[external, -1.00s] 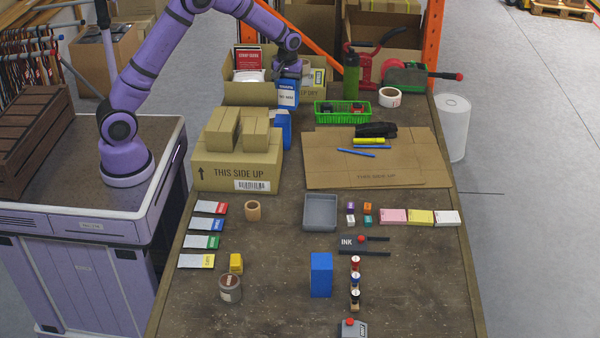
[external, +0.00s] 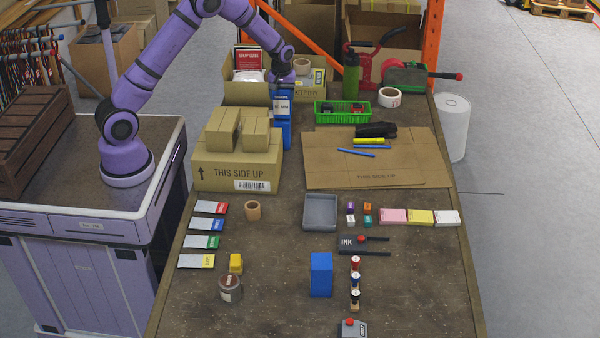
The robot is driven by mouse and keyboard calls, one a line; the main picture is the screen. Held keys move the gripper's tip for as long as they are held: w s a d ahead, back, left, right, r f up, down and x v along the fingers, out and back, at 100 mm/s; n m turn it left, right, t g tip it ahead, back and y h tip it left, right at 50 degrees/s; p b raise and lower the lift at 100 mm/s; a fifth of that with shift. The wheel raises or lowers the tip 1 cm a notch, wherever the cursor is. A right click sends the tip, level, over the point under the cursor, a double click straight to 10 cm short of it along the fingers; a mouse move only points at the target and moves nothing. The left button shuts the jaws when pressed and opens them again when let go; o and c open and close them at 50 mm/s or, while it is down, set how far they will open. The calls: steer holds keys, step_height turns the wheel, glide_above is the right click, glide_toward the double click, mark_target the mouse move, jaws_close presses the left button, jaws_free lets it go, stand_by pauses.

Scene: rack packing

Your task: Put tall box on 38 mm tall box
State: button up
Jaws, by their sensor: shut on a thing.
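A blue box with a white label (external: 282,106) is upright under my gripper (external: 282,83), at the back left of the table. My gripper is shut on its top; the fingertips are small and hard to make out. Another blue shape (external: 283,137) shows directly below the labelled box, in line with it. I cannot tell whether the two touch. A separate plain blue box (external: 321,275) stands upright at the front middle of the table, well away from my gripper. Box heights cannot be read at this size.
Close left is the large carton (external: 235,172) with smaller cartons on top. An open carton (external: 240,92) with a red item stands behind it. To the right are a green basket (external: 341,121) and flat cardboard (external: 400,178). A grey tray (external: 320,226) stands nearer the front.

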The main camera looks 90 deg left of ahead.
steer(key=shift+f, duration=0.7)
steer(key=shift+f, duration=0.1)
steer(key=o, duration=1.1)
step_height(320, 180, up, 12)
steer(key=shift+r, duration=0.1)
